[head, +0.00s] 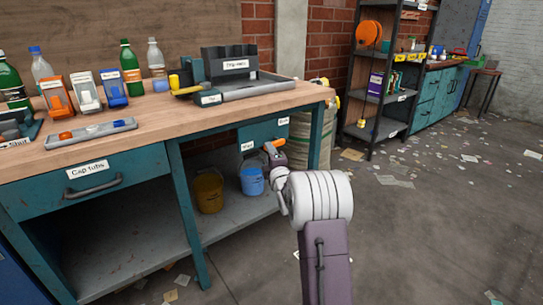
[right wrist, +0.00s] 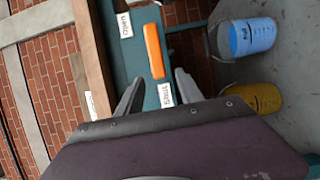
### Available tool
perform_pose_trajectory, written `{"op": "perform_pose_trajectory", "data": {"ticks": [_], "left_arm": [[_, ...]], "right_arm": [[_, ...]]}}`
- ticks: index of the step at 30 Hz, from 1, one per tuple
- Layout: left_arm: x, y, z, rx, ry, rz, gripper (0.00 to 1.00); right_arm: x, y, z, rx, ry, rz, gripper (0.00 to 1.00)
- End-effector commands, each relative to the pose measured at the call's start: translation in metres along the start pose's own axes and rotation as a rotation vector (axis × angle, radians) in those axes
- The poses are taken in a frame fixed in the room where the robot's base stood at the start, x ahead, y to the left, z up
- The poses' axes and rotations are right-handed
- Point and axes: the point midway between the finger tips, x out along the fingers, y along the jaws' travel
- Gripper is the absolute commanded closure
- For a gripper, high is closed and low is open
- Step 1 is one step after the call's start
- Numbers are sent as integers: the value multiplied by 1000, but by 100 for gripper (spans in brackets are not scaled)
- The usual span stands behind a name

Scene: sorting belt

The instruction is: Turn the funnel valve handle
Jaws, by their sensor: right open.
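The orange valve handle (head: 269,147) is on the teal panel (head: 262,133) under the bench top, at the right end of the bench. The panel has a "Shut" label (head: 247,146) and an "Open" label (head: 283,121). In the right wrist view the handle (right wrist: 153,50) is a straight orange bar, upright in the picture between the "Open" label (right wrist: 125,25) and the "Shut" label (right wrist: 166,95). My right gripper (right wrist: 160,75) is open, its fingers either side of the handle's near end; I cannot tell if they touch it. My left gripper is out of view.
A blue bucket (head: 252,182) and a yellow bucket (head: 208,192) stand on the lower shelf beneath the panel. The floor to the right is open with scattered papers.

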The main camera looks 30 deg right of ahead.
Motion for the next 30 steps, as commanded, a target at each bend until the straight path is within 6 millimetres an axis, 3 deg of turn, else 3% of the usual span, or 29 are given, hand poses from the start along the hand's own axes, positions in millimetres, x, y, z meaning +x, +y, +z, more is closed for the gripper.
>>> {"op": "perform_pose_trajectory", "data": {"ticks": [3,8,24,26,29,30], "left_arm": [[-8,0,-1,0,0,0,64],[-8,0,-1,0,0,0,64],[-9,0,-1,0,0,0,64],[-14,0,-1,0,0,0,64],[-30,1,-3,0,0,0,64],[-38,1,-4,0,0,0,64]], "right_arm": [[-20,2,1,1,-1,-2,56],[-34,0,0,0,-1,-1,56],[-35,0,-1,0,2,0,56],[-35,8,-12,-1,20,3,56],[-36,45,-49,-4,86,40,56],[-41,64,-71,-4,125,55,56]]}}
